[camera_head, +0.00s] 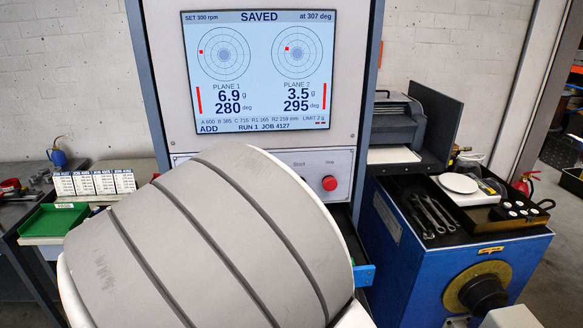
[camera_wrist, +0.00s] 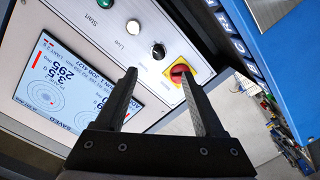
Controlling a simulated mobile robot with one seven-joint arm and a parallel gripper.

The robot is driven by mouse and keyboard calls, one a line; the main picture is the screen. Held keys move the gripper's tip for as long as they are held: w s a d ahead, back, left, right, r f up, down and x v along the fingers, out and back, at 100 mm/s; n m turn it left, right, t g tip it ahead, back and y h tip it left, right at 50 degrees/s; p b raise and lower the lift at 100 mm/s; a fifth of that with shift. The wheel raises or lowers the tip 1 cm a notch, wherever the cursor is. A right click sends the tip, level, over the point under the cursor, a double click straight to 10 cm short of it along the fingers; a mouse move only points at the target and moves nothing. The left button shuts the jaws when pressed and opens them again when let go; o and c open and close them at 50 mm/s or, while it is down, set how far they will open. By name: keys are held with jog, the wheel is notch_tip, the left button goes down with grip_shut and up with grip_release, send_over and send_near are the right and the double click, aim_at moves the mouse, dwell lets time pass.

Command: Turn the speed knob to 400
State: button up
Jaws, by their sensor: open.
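The control panel (camera_wrist: 120,45) fills the upper left of the wrist view, tilted. A small black round knob (camera_wrist: 158,51) sits on it, likely the speed knob; its label and pointer setting are too small to read. My gripper (camera_wrist: 158,75) is open and empty, with the knob just beyond the gap between its fingertips, apart from them as far as I can tell. In the head view the screen (camera_head: 260,75) reads "SET 300 rpm" and "SAVED". The knob and my gripper are hidden there behind a large grey shape close to the camera.
A red-and-yellow rotary switch (camera_wrist: 177,72) is close to the right fingertip. A white button (camera_wrist: 133,27) and a green button (camera_wrist: 103,3) lie up and left of the knob. A red button (camera_head: 329,183) shows below the screen. A blue cabinet (camera_head: 410,250) stands to the right.

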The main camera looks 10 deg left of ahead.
jog(key=a+r+p+x, duration=0.1)
jog(key=p+x, duration=0.1)
jog(key=x, duration=1.4)
jog(key=shift+w+a+r+n+t+y, duration=0.2)
jog(key=shift+w+a+n+t+y, duration=0.1)
jog(key=shift+n, duration=0.1)
grip_shut()
